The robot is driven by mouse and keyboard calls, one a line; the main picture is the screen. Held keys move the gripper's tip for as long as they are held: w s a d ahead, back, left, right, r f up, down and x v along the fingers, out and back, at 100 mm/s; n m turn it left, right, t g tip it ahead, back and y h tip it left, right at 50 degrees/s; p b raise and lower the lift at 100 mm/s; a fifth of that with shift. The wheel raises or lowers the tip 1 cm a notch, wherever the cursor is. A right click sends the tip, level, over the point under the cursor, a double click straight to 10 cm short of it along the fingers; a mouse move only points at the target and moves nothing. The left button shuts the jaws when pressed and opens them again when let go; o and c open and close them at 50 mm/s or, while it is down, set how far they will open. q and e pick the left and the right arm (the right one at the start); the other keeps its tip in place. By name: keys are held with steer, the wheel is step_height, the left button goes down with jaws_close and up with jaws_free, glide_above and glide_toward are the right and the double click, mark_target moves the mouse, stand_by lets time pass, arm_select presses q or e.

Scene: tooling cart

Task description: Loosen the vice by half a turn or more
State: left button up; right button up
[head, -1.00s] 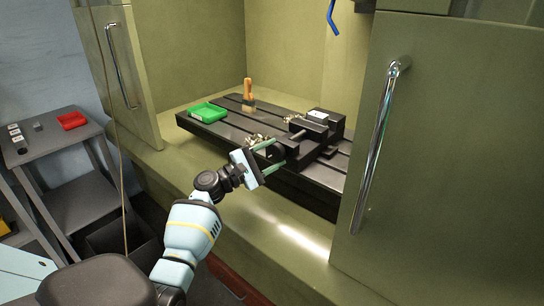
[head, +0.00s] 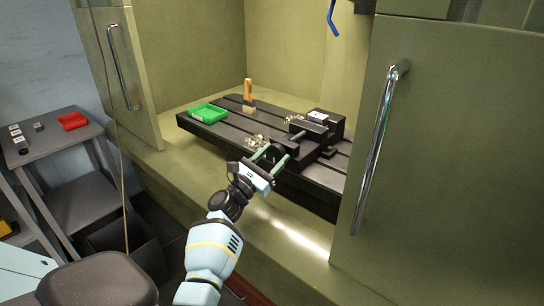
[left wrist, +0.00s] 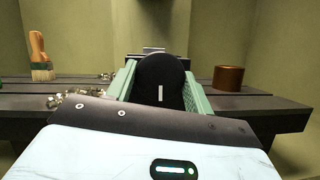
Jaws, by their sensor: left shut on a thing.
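The black vice (head: 322,128) stands on the slotted machine table, with its screw end facing me. At that end is a round black knob (head: 274,153), and in the left wrist view the knob (left wrist: 160,80) shows a white mark standing about upright. My left gripper (head: 272,159) is at the knob, its two green fingers on either side of it. In the left wrist view the fingers (left wrist: 158,88) flank the knob left and right, shut on it. The vice jaws are mostly hidden in the wrist view. My right gripper is not in view.
On the slotted table (head: 230,129) are a green tray (head: 208,112), a brush (head: 248,92) and metal chips (head: 258,141). A copper-coloured cylinder (left wrist: 228,78) shows in the wrist view. A door with a long handle (head: 380,150) stands at right. A grey cart (head: 62,140) is at left.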

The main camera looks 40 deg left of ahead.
arm_select(q)
steer(key=shift+n+y, duration=0.4)
steer(key=shift+n, duration=0.4)
steer(key=o, duration=1)
steer(key=shift+r, duration=0.1)
steer(key=shift+c, duration=0.2)
steer(key=d+v, duration=0.1)
steer(key=v, duration=0.6)
steer(key=shift+s+a+b, duration=0.35)
steer(key=shift+s+a, duration=0.05)
steer(key=shift+a, duration=0.05)
